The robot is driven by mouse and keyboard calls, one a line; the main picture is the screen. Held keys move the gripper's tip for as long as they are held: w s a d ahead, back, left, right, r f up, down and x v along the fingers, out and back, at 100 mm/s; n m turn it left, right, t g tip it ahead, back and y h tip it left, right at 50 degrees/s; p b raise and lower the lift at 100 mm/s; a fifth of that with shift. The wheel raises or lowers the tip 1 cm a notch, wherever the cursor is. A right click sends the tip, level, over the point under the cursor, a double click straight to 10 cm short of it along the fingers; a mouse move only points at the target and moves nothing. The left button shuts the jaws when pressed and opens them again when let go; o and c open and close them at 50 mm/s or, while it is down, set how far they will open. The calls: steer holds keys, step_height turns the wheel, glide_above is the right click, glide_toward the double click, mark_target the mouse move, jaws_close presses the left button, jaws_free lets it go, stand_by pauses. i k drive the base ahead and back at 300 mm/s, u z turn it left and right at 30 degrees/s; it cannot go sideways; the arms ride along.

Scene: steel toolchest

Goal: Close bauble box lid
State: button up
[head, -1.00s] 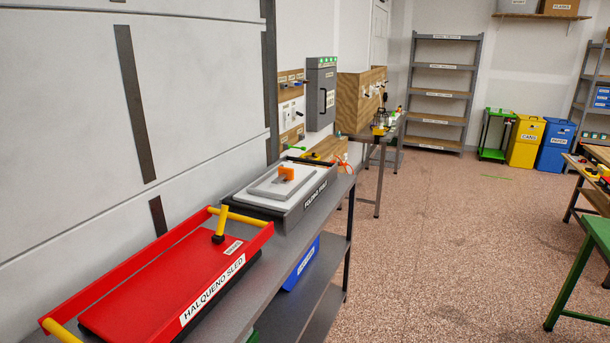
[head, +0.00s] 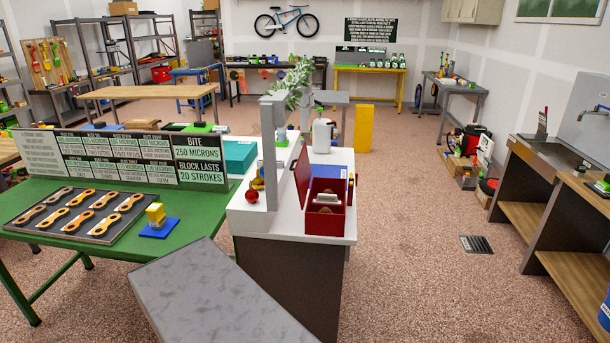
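Something pale and a dark interior show inside, too small to make out. A red bauble (head: 252,196) and a gold bauble (head: 258,183) are left of the box, by a grey upright. My gripper is not in view.
The grey upright (head: 268,150) stands on the counter left of the box. A white canister (head: 321,136) and a leafy plant (head: 291,85) are behind. A green table (head: 110,225) with orange-ringed parts adjoins on the left. Open floor (head: 420,260) lies right of the counter.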

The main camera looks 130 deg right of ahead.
mark_target(302, 173)
steer(key=u, duration=0.8)
steer(key=k, duration=0.2)
steer(key=z, duration=3.8)
steer(key=k, duration=0.35)
steer(key=z, duration=1.25)
